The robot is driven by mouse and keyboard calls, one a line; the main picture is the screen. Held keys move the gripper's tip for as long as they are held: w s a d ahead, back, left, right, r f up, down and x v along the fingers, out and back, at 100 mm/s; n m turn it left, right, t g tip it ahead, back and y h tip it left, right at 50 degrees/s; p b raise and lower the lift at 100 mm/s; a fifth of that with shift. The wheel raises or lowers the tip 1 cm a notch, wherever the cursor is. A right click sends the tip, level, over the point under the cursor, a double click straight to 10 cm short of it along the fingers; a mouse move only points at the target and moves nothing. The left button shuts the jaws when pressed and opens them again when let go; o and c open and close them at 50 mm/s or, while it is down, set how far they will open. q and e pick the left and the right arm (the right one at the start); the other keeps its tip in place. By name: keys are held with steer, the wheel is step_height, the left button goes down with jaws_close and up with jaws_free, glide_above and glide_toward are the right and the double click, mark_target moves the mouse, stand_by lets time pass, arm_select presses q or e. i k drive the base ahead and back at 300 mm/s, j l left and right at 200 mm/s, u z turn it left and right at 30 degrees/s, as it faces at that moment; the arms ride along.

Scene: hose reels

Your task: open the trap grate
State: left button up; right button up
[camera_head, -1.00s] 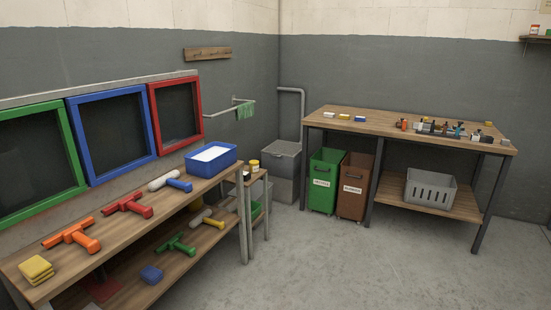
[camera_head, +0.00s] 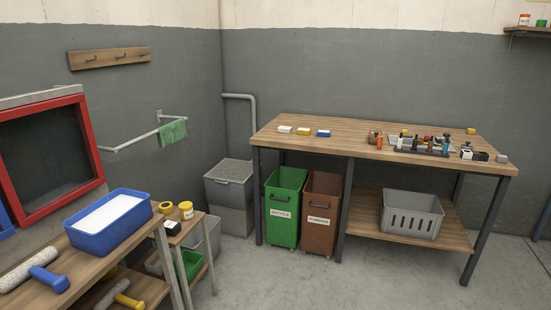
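A grey box (camera_head: 231,206) stands on the floor in the far corner, beneath a grey wall pipe (camera_head: 246,98). A grey, slatted-looking lid, which I take to be the trap grate (camera_head: 230,171), lies flat across its top and looks shut. Its fine detail is too small to make out. Neither of my grippers is in view.
A green bin (camera_head: 284,207) and a brown bin (camera_head: 321,212) stand right of the box, under a wooden workbench (camera_head: 340,130). A small side table (camera_head: 185,231) and a blue tub (camera_head: 108,222) are at the left. Open concrete floor (camera_head: 300,280) lies in front.

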mark_target(230, 166)
steer(key=i, duration=1.1)
steer(key=i+u, duration=0.1)
steer(key=i, duration=1.05)
steer(key=l, duration=0.1)
